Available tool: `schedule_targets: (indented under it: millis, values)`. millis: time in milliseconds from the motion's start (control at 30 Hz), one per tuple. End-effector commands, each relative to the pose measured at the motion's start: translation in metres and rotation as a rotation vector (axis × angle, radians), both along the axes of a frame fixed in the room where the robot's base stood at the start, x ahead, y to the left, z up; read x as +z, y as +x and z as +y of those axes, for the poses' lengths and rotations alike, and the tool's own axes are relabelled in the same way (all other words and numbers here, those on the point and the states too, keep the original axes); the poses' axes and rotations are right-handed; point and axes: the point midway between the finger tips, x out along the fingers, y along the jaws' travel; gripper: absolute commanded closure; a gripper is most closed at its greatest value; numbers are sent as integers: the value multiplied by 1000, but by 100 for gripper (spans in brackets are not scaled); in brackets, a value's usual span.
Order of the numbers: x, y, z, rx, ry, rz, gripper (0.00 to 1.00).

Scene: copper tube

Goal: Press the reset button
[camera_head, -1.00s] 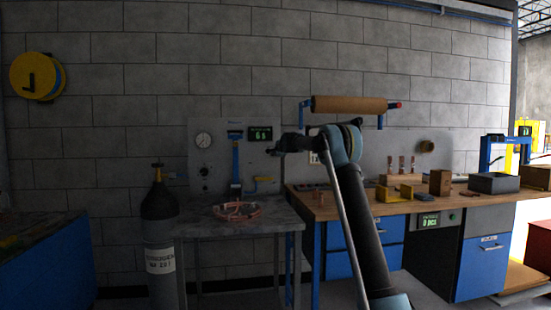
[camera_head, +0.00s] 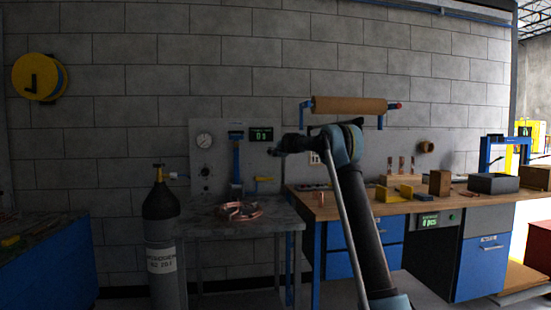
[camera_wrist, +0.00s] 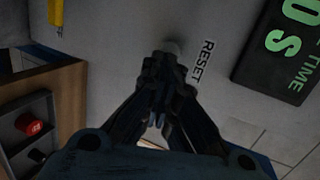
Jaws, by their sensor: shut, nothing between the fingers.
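The RESET label (camera_wrist: 202,62) is on the grey panel in the wrist view. In the head view my gripper (camera_head: 280,147) is in front of the panel (camera_head: 213,182), just below and right of the timer display (camera_head: 262,134). The button is hidden there. The timer display (camera_wrist: 290,50) reads 0 s.
A gas cylinder (camera_head: 161,235) stands left. The wooden bench (camera_head: 340,210) at right holds several blocks. A paper roll (camera_head: 350,105) hangs above.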

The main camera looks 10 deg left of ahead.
Motion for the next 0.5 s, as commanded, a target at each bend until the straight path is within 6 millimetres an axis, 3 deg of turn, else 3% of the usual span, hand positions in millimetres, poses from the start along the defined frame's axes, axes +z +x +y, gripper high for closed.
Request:
schedule_targets:
  millis: [500]
  values:
    - [20, -61, -26, 0, 0, 1, 100]
